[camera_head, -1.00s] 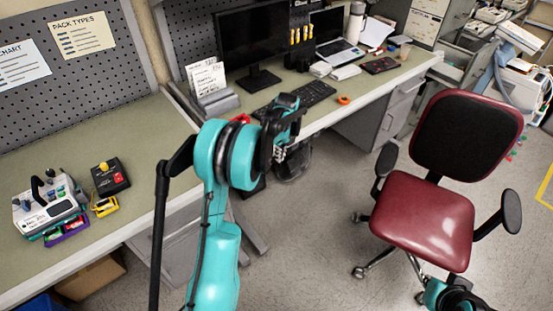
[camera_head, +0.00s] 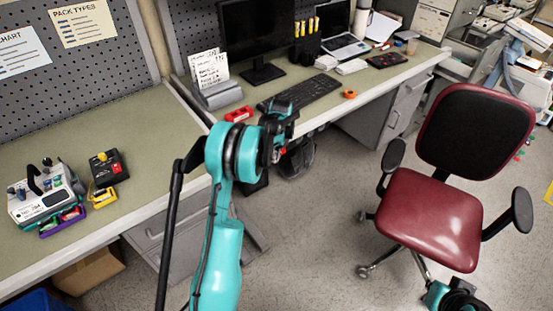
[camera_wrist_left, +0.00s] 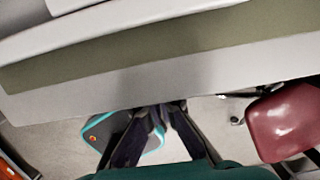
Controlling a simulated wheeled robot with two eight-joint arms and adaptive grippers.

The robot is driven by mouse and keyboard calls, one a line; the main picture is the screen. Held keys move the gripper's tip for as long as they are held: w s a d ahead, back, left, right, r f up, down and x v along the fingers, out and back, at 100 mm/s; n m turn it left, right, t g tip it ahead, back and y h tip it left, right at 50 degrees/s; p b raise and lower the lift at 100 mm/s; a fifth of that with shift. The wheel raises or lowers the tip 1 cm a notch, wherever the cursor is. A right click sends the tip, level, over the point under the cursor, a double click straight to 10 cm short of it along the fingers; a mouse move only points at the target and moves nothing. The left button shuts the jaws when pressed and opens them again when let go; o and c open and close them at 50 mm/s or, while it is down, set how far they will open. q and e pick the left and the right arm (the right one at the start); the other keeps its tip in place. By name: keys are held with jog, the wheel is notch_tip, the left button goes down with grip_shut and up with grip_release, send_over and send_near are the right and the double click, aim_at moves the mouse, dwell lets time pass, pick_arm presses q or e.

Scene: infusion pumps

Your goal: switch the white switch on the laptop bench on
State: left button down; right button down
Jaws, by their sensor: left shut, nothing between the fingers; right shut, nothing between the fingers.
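The laptop bench (camera_head: 325,113) runs along the back right, with a laptop (camera_head: 345,45) open at its far end. I cannot pick out the white switch; two small whitish things (camera_head: 350,67) lie in front of the laptop, too small to identify. My left gripper (camera_head: 281,152) hangs by the bench's front edge, near the keyboard, partly hidden behind its own wrist. In the left wrist view, its dark fingers (camera_wrist_left: 160,112) are shut and empty, pointing toward the pale bench edge (camera_wrist_left: 110,98). My right gripper cannot be seen; only part of that arm shows at bottom right.
A keyboard (camera_head: 305,95), monitor (camera_head: 255,38), card holder (camera_head: 218,95), red object (camera_head: 239,114) and orange ring (camera_head: 349,94) are on the bench. A red chair (camera_head: 430,218) stands right. Devices (camera_head: 45,192) sit on the left bench. Floor between is clear.

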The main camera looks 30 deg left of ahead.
pick_arm(q)
jog(key=shift+w+a+f+y, duration=0.1)
jog(key=shift+a+f+y, duration=0.05)
jog(key=shift+a+y, duration=0.2)
dwell(0.3)
